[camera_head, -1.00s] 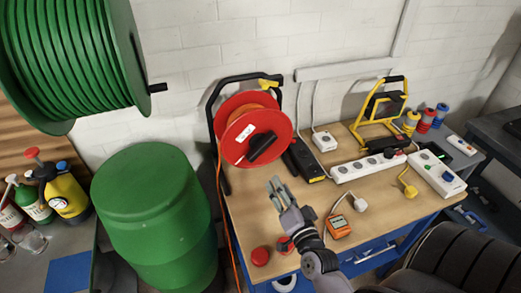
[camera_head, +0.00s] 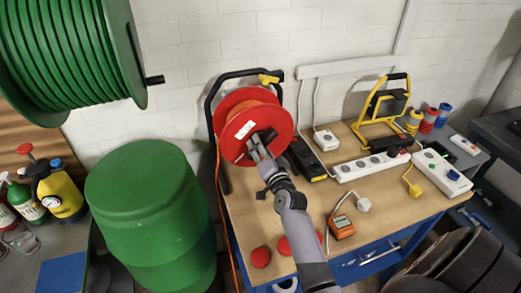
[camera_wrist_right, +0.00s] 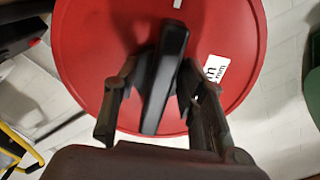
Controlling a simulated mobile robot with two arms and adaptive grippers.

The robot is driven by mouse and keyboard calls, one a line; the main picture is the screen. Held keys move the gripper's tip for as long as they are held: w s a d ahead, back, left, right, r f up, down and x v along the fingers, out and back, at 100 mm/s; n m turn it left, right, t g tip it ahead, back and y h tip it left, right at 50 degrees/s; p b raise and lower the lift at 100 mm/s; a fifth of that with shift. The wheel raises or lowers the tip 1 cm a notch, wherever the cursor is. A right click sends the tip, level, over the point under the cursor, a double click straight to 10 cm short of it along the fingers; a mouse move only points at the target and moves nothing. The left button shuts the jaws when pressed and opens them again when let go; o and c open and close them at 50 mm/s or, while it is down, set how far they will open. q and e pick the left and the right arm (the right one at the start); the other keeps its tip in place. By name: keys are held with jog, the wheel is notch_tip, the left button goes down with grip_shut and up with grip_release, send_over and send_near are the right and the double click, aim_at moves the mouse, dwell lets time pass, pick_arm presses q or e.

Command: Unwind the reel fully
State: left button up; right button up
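The red cable reel (camera_head: 230,110) stands upright in a black tube frame (camera_head: 211,98) at the back left of the workbench. Orange cable is wound between its discs, and an orange strand (camera_head: 221,205) hangs down past the bench's left edge. My right gripper (camera_head: 258,145) is at the front of the reel. In the right wrist view, the reel's black handle (camera_wrist_right: 166,75) stands between the two fingers of my right gripper (camera_wrist_right: 163,88). The fingers are apart on either side of it; firm contact does not show. My left gripper is not in view.
A green drum (camera_head: 150,215) stands left of the workbench (camera_head: 300,220), below a large green hose reel (camera_head: 70,50). Power strips (camera_head: 370,167), an orange meter (camera_head: 341,227) and a yellow work lamp (camera_head: 378,105) are on the right. Red round objects (camera_head: 260,257) lie at the front.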

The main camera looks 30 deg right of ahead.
jog(key=shift+w, duration=0.1)
jog(key=shift+c, duration=0.3)
grip_shut()
dwell(0.4)
